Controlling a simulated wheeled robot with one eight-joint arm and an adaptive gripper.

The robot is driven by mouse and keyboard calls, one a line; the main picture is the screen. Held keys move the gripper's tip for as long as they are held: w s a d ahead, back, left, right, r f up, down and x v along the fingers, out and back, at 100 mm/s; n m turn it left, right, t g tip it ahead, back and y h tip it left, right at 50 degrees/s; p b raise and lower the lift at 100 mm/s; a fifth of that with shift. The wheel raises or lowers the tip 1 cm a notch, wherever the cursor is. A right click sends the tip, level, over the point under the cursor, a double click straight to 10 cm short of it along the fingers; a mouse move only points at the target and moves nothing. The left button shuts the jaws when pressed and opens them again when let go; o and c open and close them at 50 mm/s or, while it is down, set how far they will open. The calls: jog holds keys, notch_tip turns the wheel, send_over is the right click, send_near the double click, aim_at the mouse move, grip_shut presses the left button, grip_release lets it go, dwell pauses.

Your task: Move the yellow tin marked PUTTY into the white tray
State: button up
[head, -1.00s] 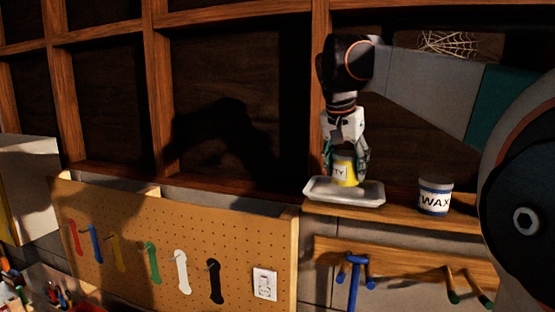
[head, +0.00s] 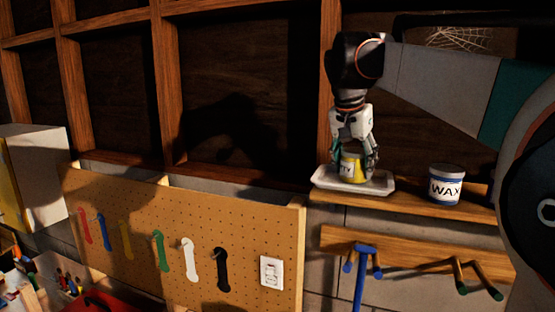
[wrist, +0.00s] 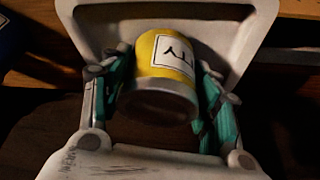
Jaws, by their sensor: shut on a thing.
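The yellow tin (head: 353,167) with a white label ending in "TY" is between the fingers of my gripper (head: 354,160). In the wrist view the tin (wrist: 165,62) sits between the two teal fingertips, and my gripper (wrist: 163,100) is shut on it. The white tray (head: 325,181) lies on the wooden shelf under my gripper. In the wrist view the tray (wrist: 247,45) surrounds the tin on its far side. The tin is over or within the tray, low down; I cannot tell whether its base touches the tray floor.
A white and blue WAX tin (head: 445,186) stands on the shelf (head: 410,201) right of the tray. Pegs with a blue-headed tool (head: 362,262) hang below. A pegboard (head: 130,210) with coloured hooks stands at left. A stud wall rises behind.

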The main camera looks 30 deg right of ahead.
jog(key=shift+f, duration=0.35)
jog(key=o, duration=1.3)
jog(key=shift+r, duration=0.1)
